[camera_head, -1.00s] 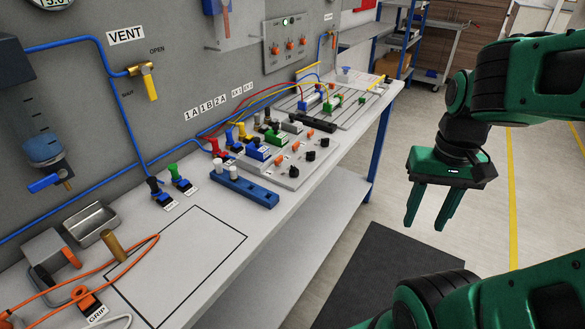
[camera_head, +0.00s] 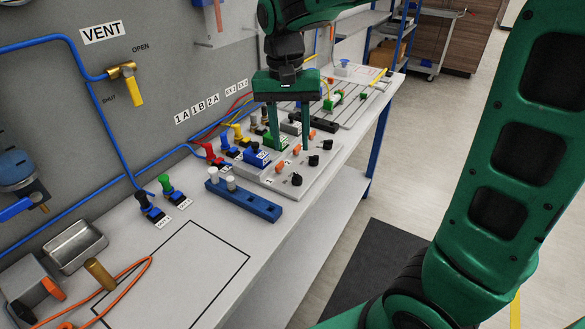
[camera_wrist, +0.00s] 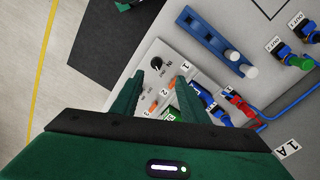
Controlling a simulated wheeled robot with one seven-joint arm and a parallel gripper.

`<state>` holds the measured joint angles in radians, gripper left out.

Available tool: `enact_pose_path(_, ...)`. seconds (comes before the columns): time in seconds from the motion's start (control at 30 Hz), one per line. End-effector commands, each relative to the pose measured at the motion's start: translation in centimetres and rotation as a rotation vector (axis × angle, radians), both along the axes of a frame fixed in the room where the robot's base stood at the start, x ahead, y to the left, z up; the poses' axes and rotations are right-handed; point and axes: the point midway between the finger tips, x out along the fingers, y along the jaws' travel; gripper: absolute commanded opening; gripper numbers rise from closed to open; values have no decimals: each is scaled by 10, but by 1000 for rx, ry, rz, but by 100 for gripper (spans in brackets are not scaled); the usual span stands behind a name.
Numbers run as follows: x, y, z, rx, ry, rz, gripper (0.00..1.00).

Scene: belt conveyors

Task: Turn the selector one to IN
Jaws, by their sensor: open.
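Selector one is the black knob (camera_head: 296,179) at the near corner of the grey panel (camera_head: 322,171), in the row by the label 1. In the wrist view the same knob (camera_wrist: 156,64) shows beside an IN label, just beyond my fingertips. Which way its pointer is set is too small to tell. My gripper (camera_head: 288,146) is open and points down over the panel, behind the knob in the head view. Its fingers (camera_wrist: 159,77) hold nothing and appear apart from the knob. They partly hide the green valve block (camera_head: 276,142).
Two more black knobs, the middle one (camera_head: 313,160) and the far one (camera_head: 327,145), line the panel's right edge. Small orange parts (camera_head: 281,167) and a blue valve block (camera_head: 256,156) stand close by. A blue manifold (camera_head: 244,201) lies nearer.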

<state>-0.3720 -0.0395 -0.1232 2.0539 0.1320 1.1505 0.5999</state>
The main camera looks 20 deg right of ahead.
Motion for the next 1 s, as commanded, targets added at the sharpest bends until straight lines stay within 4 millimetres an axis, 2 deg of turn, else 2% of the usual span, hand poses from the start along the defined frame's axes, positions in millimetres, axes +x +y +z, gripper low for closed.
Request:
enact_pose_path(0.2, -2, -12, -34, -2, 5, -15, 41)
enact_pose_path(0.5, -4, -17, -83, -1, 4, -18, 41)
enact_pose_path(0.7, -4, -18, -99, 0, 3, -18, 41)
enact_pose_path(1.0, -4, -18, -102, 0, 1, -18, 41)
